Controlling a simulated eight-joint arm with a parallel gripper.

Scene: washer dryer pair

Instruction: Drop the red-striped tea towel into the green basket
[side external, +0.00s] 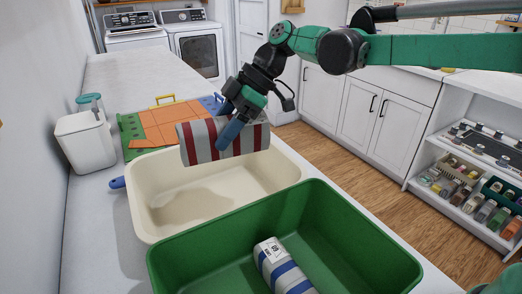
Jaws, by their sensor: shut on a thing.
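The red-striped tea towel (191,142) is a rolled white bundle with red bands, seen in the side external view. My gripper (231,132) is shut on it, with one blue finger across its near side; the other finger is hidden. The towel hangs in the air over the far part of the cream basin (143,213). The green basket (375,235) stands in front of the basin, nearer the camera. A blue-striped rolled towel (283,270) with a small label lies inside the green basket.
A green, orange and blue board (152,127) with a yellow handle lies behind the basin. The washer and dryer stand far back.

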